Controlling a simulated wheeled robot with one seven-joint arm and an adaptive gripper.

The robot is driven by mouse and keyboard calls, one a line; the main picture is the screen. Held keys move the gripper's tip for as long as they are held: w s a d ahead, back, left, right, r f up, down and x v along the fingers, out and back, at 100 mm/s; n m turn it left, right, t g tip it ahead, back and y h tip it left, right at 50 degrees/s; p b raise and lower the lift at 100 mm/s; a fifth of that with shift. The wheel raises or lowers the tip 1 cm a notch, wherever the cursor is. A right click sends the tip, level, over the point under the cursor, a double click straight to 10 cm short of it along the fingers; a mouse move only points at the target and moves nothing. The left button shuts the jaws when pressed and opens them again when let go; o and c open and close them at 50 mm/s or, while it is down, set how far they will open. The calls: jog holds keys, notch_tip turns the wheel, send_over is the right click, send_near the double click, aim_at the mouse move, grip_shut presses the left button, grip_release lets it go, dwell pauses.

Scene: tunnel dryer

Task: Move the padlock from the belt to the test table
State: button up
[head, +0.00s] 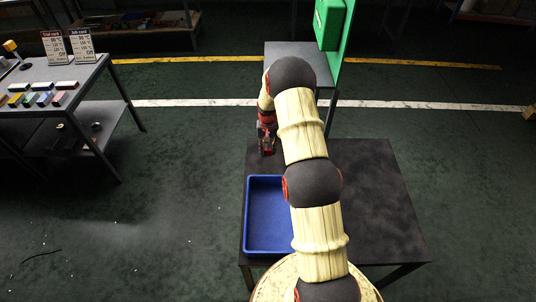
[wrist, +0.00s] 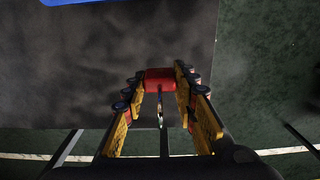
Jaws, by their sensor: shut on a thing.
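My gripper (head: 266,152) is low at the far left edge of a dark table (head: 380,210), just beyond a blue tray. In the wrist view my gripper (wrist: 160,84) is shut on a red padlock (wrist: 160,74), held between the fingertips. A thin metallic part shows below the red body between the fingers. The table top (wrist: 120,60) lies under the padlock. I cannot tell whether the padlock touches it. In the head view the padlock is too small to make out clearly. No belt can be clearly identified.
The blue tray (head: 247,215) looks empty and stands at the table's left side. A grey side table (head: 70,70) at left holds coloured blocks and two cards. The right half of the dark table looks clear.

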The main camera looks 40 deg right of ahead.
jog(key=w+d+f+b, duration=0.1)
jog(key=w+f, duration=0.1)
jog(key=w+d+f, duration=0.1)
jog(key=w+f, duration=0.1)
jog(key=w+d+f+b, duration=0.1)
jog(key=w+f, duration=0.2)
jog(key=shift+d+b, duration=0.15)
jog(key=shift+b, duration=0.2)
jog(key=shift+w+f+b, duration=0.15)
jog(key=shift+f+b, duration=0.25)
jog(key=shift+f, duration=1.2)
jog(key=shift+f, duration=0.15)
jog(key=o, duration=1.1)
jog(key=shift+o, duration=0.3)
